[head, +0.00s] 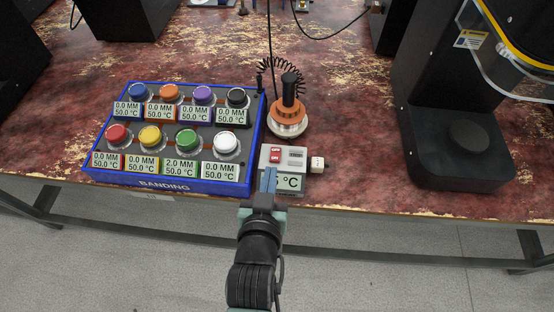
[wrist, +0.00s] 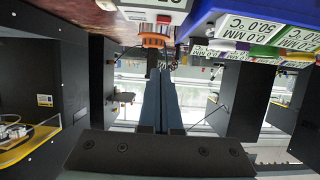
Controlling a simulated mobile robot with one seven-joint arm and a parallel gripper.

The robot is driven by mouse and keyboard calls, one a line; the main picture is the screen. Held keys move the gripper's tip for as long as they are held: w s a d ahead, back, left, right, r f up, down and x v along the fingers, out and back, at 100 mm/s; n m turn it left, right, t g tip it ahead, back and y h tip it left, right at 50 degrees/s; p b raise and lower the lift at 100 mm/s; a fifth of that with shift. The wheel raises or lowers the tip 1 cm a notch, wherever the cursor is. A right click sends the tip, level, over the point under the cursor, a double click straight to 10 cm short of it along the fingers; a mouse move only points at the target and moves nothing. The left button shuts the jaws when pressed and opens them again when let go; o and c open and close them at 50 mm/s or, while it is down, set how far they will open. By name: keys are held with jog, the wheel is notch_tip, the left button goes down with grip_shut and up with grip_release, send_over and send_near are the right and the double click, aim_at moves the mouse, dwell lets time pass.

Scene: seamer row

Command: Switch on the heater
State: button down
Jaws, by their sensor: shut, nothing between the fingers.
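The heater is a small light-grey box (head: 296,157) near the table's front edge, right of the blue tray. It has a red switch (head: 275,155) on its top left and a °C display (head: 291,182) on its front. A white knob (head: 317,163) sticks out on its right. My gripper (head: 268,178) is shut and empty; its fingers overlap the left part of the heater's front in the head view. I cannot tell whether they touch it. In the wrist view, which is upside down, my gripper (wrist: 160,76) points toward the heater's display (wrist: 168,3) at the top edge.
A blue tray (head: 176,188) labelled BANDING holds several coloured knobs with labels, left of the heater. An orange tool (head: 287,112) with a black handle and coiled cord stands behind the heater. A black machine (head: 460,150) stands to the right. Bare table lies between it and the heater.

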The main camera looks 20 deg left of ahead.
send_over(276, 158)
jog(key=s, duration=0.1)
jog(key=f, duration=0.3)
jog(key=shift+s+d+f+b, duration=0.15)
jog(key=shift+s+f+b, duration=0.1)
jog(key=shift+b, duration=0.15)
notch_tip(276, 158, down, 3)
jog(key=shift+s+r, duration=0.15)
jog(key=shift+s+d+f, duration=0.1)
jog(key=shift+f, duration=0.55)
jog(key=shift+s+f+b, duration=0.15)
jog(key=shift+f+b, duration=0.55)
jog(key=shift+r, duration=0.15)
jog(key=shift+r+p, duration=0.8)
jog(key=shift+r, duration=0.05)
